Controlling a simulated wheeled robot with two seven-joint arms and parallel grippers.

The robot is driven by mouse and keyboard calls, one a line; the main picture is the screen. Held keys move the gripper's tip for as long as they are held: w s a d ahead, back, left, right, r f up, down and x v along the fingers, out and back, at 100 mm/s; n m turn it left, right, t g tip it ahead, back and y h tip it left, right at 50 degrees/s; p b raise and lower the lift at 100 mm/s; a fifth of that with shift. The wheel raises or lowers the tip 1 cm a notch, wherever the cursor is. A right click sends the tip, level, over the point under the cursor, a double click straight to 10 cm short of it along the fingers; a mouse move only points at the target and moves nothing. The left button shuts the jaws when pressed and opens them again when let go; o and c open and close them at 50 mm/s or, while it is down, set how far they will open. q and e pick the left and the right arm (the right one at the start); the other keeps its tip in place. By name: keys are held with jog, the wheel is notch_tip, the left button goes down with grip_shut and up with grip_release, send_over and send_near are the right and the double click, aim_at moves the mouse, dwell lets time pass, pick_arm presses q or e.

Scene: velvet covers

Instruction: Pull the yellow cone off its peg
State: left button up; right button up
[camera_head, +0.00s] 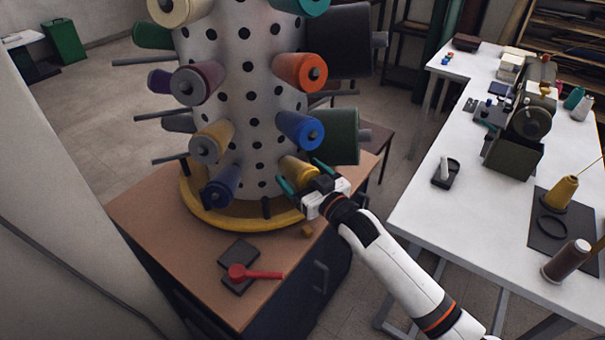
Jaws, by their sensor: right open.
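The yellow cone (297,167) sits on a low peg at the right side of the grey dotted drum (258,110), below a blue cone (300,130). My right gripper (298,173) is open at the yellow cone, with one teal finger on its upper right and one on its lower left. I cannot tell whether the fingers touch it. My left gripper is not in view.
The drum stands on a yellow ring base (215,217) on a brown-topped cabinet (150,210). Orange (301,72), tan (212,141) and dark blue (221,187) cones and bare pegs surround it. A red-handled tool (258,274) lies in front. A white table (440,215) is at right.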

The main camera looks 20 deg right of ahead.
jog(key=c, duration=1.1)
jog(key=shift+s+d+r+p, duration=0.1)
jog(key=shift+s+r+p, duration=0.2)
jog(key=shift+p, duration=0.2)
jog(key=shift+s, duration=0.15)
jog(key=shift+r+p+v, duration=0.15)
jog(key=shift+p+v, duration=0.4)
jog(key=shift+v, duration=0.15)
jog(key=shift+r+p+v, duration=0.15)
jog(key=shift+p+v, duration=0.35)
jog(key=shift+v, duration=0.25)
jog(key=p+v, duration=0.2)
jog(key=v, duration=0.2)
jog(key=r+p+v, duration=0.1)
jog(key=v, duration=0.2)
jog(key=r+p+v, duration=0.1)
jog(key=p+v, duration=0.1)
jog(key=v, duration=0.2)
jog(key=shift+s+d+p, duration=0.1)
jog(key=shift+s+p, duration=0.2)
jog(key=shift+p, duration=0.05)
